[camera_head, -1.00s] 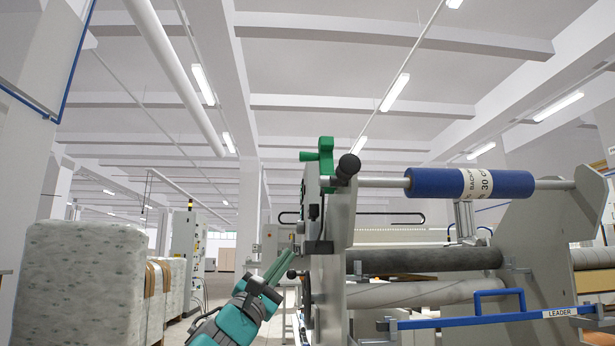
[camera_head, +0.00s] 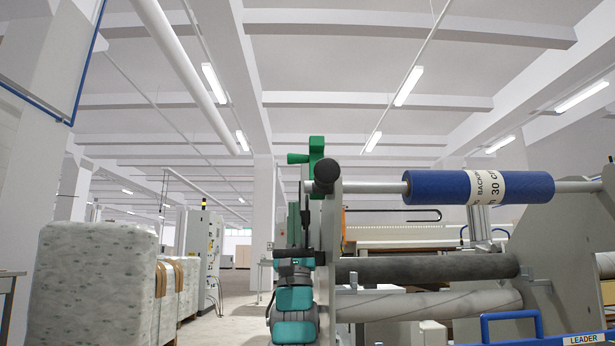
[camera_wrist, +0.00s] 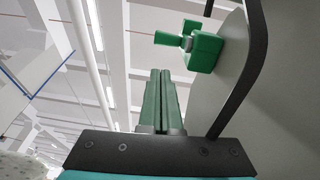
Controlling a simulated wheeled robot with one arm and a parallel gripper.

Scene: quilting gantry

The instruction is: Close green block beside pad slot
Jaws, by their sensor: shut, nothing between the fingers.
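The green block (camera_head: 316,150) sits at the top of the grey machine frame's left end, with a short green stub pointing left. In the wrist view the green block (camera_wrist: 206,51) is ahead and right of the fingertips, apart from them, beside a grey plate. My gripper (camera_head: 294,206) points up in front of the machine's left end, below the block. In the wrist view my gripper's two green fingers (camera_wrist: 160,72) lie together, shut and empty. I cannot make out a pad slot.
A black round knob (camera_head: 327,172) ends the bar holding the blue roll (camera_head: 482,187), close right of my gripper. A dark roller (camera_head: 425,268) and blue rail (camera_head: 512,320) lie lower right. Wrapped bales (camera_head: 92,285) stand left, with open floor between.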

